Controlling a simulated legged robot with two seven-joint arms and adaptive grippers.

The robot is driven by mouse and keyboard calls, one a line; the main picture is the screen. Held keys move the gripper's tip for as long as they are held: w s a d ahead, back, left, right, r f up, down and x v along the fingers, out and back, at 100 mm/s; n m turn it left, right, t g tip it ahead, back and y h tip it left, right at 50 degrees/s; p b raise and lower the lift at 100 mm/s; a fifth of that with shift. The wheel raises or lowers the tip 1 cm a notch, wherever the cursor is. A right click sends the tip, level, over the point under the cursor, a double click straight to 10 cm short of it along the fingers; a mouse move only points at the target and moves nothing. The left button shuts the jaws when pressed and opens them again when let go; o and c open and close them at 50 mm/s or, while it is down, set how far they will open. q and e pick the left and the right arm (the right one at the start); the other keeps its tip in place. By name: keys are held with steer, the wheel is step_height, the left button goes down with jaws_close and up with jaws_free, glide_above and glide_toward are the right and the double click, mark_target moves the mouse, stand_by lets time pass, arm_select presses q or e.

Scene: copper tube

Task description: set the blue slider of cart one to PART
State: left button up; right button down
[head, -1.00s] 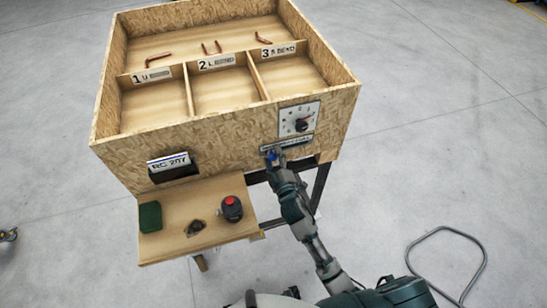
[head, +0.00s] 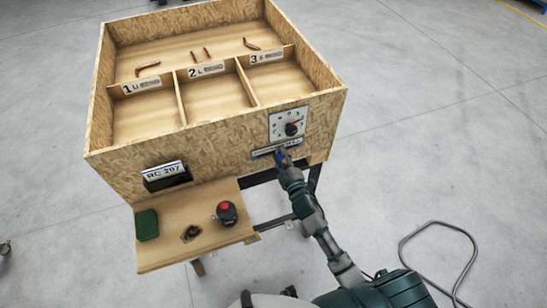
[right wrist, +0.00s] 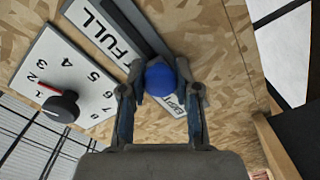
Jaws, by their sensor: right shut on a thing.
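Cart one is the chipboard box cart (head: 215,140). Its slider strip (head: 262,153) is on the front wall, below the dial. My right gripper (head: 282,157) is at this strip, shut on the blue slider knob (right wrist: 160,79), a round ball between both fingertips in the right wrist view. The FULL label (right wrist: 103,27) lies clear to the upper left of the knob. A second white label (right wrist: 175,105) lies behind the knob and fingers; its word is mostly covered and I cannot read it surely. My left gripper is not in view.
A numbered dial (head: 289,123) with a red pointer sits just above the strip. A low shelf (head: 165,255) holds a green box (head: 147,224), a red-topped button (head: 226,212) and a dark knob (head: 190,233). Bent copper tubes lie in the box. The floor at right is open except for a metal loop (head: 440,225).

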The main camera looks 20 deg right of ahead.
steer(key=shift+f, duration=0.2)
steer(key=c, duration=1)
jaws_free()
steer(key=shift+o, duration=1)
steer(key=shift+a+r, duration=0.1)
steer(key=s, duration=1.2)
steer(key=shift+d, duration=0.25)
